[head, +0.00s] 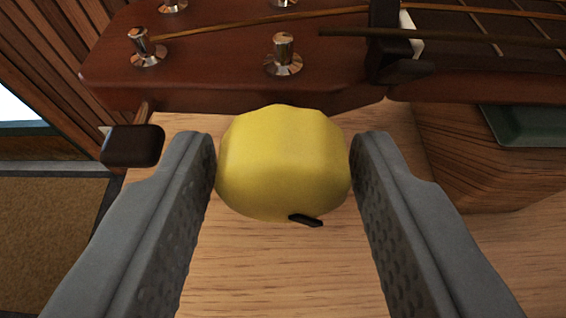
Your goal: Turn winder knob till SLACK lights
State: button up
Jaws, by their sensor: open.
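The yellow winder knob (282,160) sits in the middle of the head view, at the near edge of the ukulele headstock (215,75). A small dark pointer (306,220) sticks out at its lower right. My gripper (283,165) is open, with one grey finger on each side of the knob. The left finger looks very close to the knob and the right finger has at most a thin gap; I cannot tell whether either touches. No SLACK light shows in this view.
A dark tuner button (132,146) juts out left of my left finger. Metal posts (283,55) stand on the headstock, with strings running right to the nut (411,35). A wooden block (480,165) with a green top is at right. The wooden bench (275,270) below is clear.

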jog(key=c, duration=0.7)
jog(key=n+h, duration=0.2)
jog(key=shift+a+n, duration=0.15)
jog(key=shift+n, duration=0.25)
jog(key=n+h, duration=0.2)
jog(key=n, duration=0.2)
jog(key=shift+f+t, duration=0.1)
jog(key=shift+t, duration=0.3)
jog(key=n+h, duration=0.1)
jog(key=n, duration=0.1)
jog(key=n+t+h, duration=0.1)
jog(key=n, duration=0.2)
jog(key=shift+a+f+t, duration=0.1)
jog(key=shift+f+t, duration=0.05)
jog(key=shift+t, duration=0.15)
jog(key=n+t, duration=0.1)
jog(key=n, duration=0.1)
jog(key=n+t+h, duration=0.1)
jog(key=n, duration=0.2)
jog(key=shift+n, duration=0.4)
